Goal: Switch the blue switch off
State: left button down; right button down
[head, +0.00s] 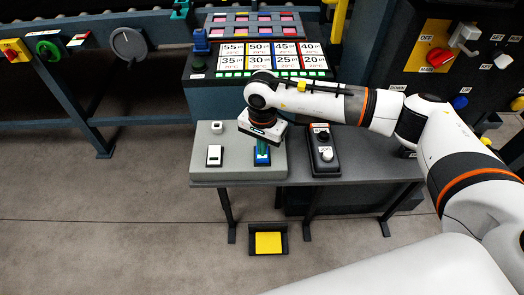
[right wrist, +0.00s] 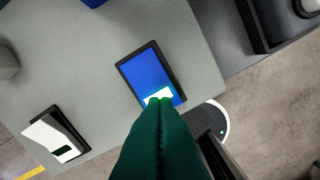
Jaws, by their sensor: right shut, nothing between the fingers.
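The blue switch (head: 262,155) is on the right half of a grey box (head: 237,172) on a small table. In the right wrist view the blue switch (right wrist: 150,72) is a blue rocker in a black frame with a white mark at its near end. My right gripper (head: 261,147) is above it, pointing down. Its green fingers (right wrist: 161,103) are shut and empty, with their tips over the white-marked end. I cannot tell whether they touch it. A white switch (head: 214,156) is to the left on the same box. My left gripper is out of view.
A dark box with round knobs (head: 325,155) stands right of the grey box. A panel of number displays (head: 272,57) rises behind. A yellow pedal (head: 268,242) is on the floor in front. A control cabinet (head: 440,55) is at the right.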

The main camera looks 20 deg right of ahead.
jog(key=shift+f+b, duration=1)
jog(key=shift+b, duration=0.05)
dwell(0.8)
jog(key=shift+r, duration=0.1)
jog(key=shift+r+p, duration=1.45)
jog(key=shift+r, duration=2)
